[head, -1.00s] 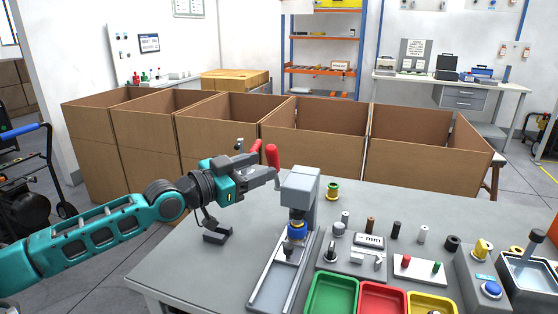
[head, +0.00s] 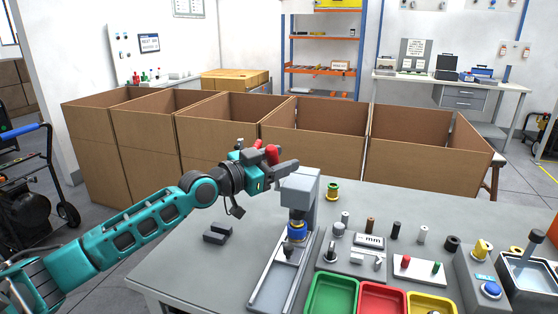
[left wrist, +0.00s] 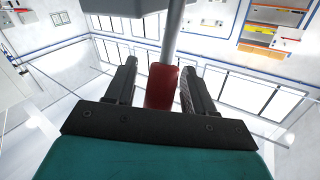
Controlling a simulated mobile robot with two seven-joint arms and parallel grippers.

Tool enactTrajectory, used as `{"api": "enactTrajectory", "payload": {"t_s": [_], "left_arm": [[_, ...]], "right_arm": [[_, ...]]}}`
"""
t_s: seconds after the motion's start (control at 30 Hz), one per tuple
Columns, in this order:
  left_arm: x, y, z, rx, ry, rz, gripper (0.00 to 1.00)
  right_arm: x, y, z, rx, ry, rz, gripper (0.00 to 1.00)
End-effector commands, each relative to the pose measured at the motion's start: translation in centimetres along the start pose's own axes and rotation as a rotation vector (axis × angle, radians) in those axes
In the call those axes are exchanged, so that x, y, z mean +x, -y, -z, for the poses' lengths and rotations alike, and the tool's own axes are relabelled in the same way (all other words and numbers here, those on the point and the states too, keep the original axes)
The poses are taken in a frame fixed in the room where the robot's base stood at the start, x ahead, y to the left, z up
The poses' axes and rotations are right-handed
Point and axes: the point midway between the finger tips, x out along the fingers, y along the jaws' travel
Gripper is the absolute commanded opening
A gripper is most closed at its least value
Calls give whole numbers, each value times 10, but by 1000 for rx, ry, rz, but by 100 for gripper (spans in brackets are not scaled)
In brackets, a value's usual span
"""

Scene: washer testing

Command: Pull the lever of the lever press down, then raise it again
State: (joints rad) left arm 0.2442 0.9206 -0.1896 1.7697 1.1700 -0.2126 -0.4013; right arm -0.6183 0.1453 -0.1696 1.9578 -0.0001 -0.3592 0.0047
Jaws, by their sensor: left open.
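The lever press (head: 299,188) stands on the grey table, with a grey head, a blue part (head: 296,231) below it and a long base towards me. Its lever has a red grip (head: 271,153) at the left of the head, raised and partly hidden by my gripper. My left gripper (head: 284,160) is open beside the press head, at the height of the red grip. In the left wrist view the red grip (left wrist: 162,86) lies between the two open fingers, nearer the right finger; contact cannot be told. My right gripper is not in view.
A dark block (head: 217,234) lies left of the press. Green (head: 333,292), red (head: 382,298) and yellow trays stand at the front, with small parts and fixtures behind and right. Open cardboard boxes (head: 315,120) line the far side. The table's left part is mostly clear.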

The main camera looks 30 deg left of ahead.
Motion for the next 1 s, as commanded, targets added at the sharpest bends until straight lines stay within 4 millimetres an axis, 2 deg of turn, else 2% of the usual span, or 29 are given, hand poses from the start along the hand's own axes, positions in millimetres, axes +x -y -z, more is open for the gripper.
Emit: {"api": "enactTrajectory", "payload": {"t_s": [0.07,0.6,0.87,1.0], "left_arm": [[0,0,0,0,0,0,52],[0,0,0,0,-1,0,0],[0,0,0,0,0,0,0],[2,2,4,-13,22,-5,0]], "right_arm": [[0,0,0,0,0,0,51],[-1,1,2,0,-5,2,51],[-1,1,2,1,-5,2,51],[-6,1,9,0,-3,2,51]]}}
